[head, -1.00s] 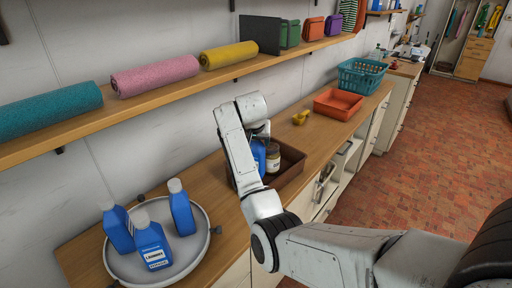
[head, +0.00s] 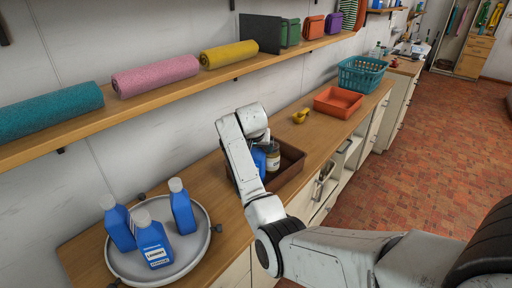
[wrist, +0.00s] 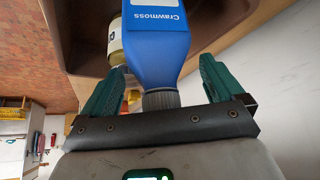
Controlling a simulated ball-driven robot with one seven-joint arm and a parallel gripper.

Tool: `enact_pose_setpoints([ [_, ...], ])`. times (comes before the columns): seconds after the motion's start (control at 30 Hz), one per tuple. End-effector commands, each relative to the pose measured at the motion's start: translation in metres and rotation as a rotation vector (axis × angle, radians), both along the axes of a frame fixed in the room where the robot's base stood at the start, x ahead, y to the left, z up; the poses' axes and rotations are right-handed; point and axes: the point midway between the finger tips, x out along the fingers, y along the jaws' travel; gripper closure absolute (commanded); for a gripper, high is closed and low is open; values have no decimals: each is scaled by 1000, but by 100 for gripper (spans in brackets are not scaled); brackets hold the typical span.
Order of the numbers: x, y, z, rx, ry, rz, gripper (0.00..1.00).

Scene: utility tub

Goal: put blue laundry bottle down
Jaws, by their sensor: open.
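A blue laundry bottle with a grey cap (wrist: 158,45) stands in a brown bin (head: 289,166), beside a jar with a pale label (head: 272,158). In the head view the bottle (head: 259,162) is partly hidden by my arm. My gripper (wrist: 160,82) has its two green fingers apart, one on each side of the bottle's neck and cap. A gap shows between the fingers and the bottle.
A round grey tray (head: 186,262) at the near left holds several blue bottles with grey caps. A yellow object (head: 300,116), an orange tray (head: 338,102) and a teal basket (head: 361,75) sit farther along the counter. A shelf (head: 190,83) with rolled towels runs above.

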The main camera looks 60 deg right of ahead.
Motion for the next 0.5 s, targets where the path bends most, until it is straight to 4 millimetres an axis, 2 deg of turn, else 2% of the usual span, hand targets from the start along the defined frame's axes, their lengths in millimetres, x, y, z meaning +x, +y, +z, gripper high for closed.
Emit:
enact_pose_setpoints([
  [0.27,-1,5,10,-2,-2,1,5],
  [0.5,-9,28,48,-3,-4,2,5],
])
